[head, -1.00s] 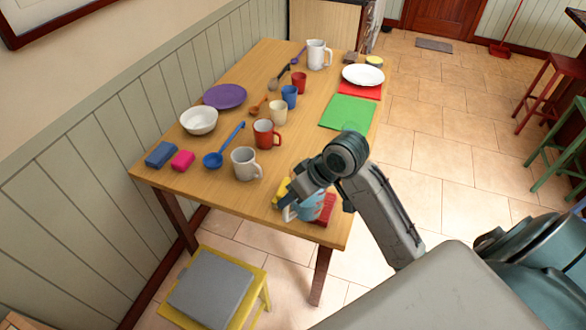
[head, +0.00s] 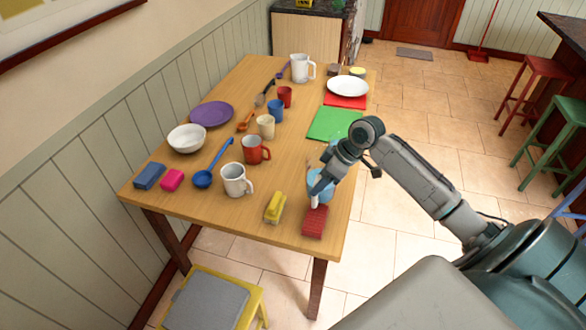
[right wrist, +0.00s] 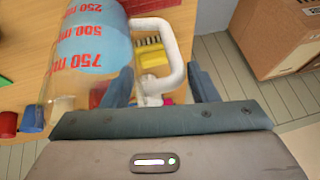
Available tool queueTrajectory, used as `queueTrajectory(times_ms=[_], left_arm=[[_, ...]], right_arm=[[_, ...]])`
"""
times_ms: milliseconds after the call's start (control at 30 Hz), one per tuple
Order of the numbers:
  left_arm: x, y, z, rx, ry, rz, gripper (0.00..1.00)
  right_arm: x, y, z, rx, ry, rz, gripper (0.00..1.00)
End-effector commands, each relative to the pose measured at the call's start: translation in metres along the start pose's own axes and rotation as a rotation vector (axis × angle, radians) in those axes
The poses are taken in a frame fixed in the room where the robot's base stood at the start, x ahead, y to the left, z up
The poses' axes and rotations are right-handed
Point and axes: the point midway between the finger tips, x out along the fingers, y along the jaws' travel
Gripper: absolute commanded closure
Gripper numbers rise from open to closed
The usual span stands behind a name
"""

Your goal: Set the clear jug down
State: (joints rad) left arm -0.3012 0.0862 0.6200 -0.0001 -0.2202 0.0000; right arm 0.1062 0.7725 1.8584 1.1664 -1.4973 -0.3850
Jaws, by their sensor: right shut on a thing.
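The clear jug (head: 319,184) has a pale blue lower part, a white handle and red volume marks. In the head view it is at the right side of the wooden table (head: 235,210), partly hidden by my right gripper (head: 319,190). In the right wrist view the jug (right wrist: 85,55) fills the left side. Its white handle (right wrist: 174,65) runs down between the fingers of my right gripper (right wrist: 160,92), which is shut on it. I cannot tell whether the jug's base touches the table. My left gripper is not in view.
A red block (head: 315,222) and a yellow brush (head: 275,207) lie close in front of the jug. A green mat (head: 333,123) lies behind it. A white mug (head: 235,181) and a red mug (head: 255,150) stand to the left. Bare tabletop lies between them and the jug.

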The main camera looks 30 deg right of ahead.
Motion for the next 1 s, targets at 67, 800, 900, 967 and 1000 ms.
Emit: queueTrajectory(times_ms=[67, 800, 900, 967, 1000], left_arm=[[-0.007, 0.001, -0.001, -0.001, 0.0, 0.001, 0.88], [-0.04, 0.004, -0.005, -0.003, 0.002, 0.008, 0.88], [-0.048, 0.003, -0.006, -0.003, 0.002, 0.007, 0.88], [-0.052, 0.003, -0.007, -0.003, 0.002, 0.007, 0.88], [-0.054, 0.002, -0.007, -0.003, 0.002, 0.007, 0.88]], right_arm=[[0.003, 0.009, -0.017, 0.002, 0.009, -0.001, 1.0], [0.053, 0.072, -0.092, 0.001, -0.001, 0.0, 1.0], [0.063, 0.074, -0.086, 0.001, -0.002, -0.001, 1.0], [0.07, 0.075, -0.083, 0.001, -0.001, 0.0, 1.0], [0.074, 0.076, -0.08, 0.001, -0.002, 0.0, 1.0]])
